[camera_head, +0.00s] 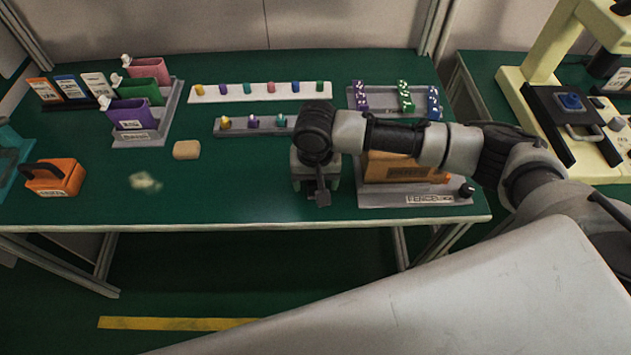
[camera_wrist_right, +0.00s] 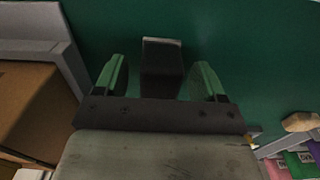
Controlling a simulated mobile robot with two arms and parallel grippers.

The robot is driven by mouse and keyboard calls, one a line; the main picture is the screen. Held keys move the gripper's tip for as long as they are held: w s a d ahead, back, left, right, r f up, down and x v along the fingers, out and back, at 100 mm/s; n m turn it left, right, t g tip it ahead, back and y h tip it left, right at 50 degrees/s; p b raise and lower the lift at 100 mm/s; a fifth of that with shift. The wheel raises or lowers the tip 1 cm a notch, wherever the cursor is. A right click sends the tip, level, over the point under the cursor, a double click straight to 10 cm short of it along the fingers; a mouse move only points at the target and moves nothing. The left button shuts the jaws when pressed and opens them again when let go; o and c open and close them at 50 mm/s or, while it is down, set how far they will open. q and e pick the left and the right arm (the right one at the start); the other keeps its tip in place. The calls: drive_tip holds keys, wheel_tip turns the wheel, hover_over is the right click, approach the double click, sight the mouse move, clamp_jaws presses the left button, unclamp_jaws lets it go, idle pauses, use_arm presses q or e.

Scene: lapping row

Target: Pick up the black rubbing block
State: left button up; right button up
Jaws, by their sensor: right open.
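The black rubbing block (camera_wrist_right: 162,67) shows in the right wrist view as a dark block with a pale far edge. It lies between the two spread fingers of my right gripper (camera_wrist_right: 160,78), with a gap on each side. In the head view my right gripper (camera_head: 315,182) points down over the front part of the green table. A small dark piece at its tip in that view may be the block (camera_head: 322,198), mostly hidden by the gripper. My right gripper is open. My left gripper is not in view.
A brown box (camera_head: 400,168) on a grey labelled stand (camera_head: 385,198) is close right of my right gripper. A tan block (camera_head: 187,150) and an orange holder (camera_head: 55,178) are to the left. Racks of coloured pieces (camera_head: 260,91) stand behind. The table's front edge is near.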

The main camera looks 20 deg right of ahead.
drive_tip(key=shift+f, duration=0.55)
drive_tip(key=c, duration=1.1)
drive_tip(key=shift+o, duration=0.2)
drive_tip(key=shift+r, duration=0.15)
wheel_tip(320, 180, up, 4)
drive_tip(key=shift+r, duration=0.15)
drive_tip(key=s+r+p, duration=0.1)
drive_tip(key=s+r, duration=0.5)
drive_tip(key=s, duration=0.5)
drive_tip(key=shift+s+a+r+p, duration=0.25)
drive_tip(key=shift+s+p, duration=0.1)
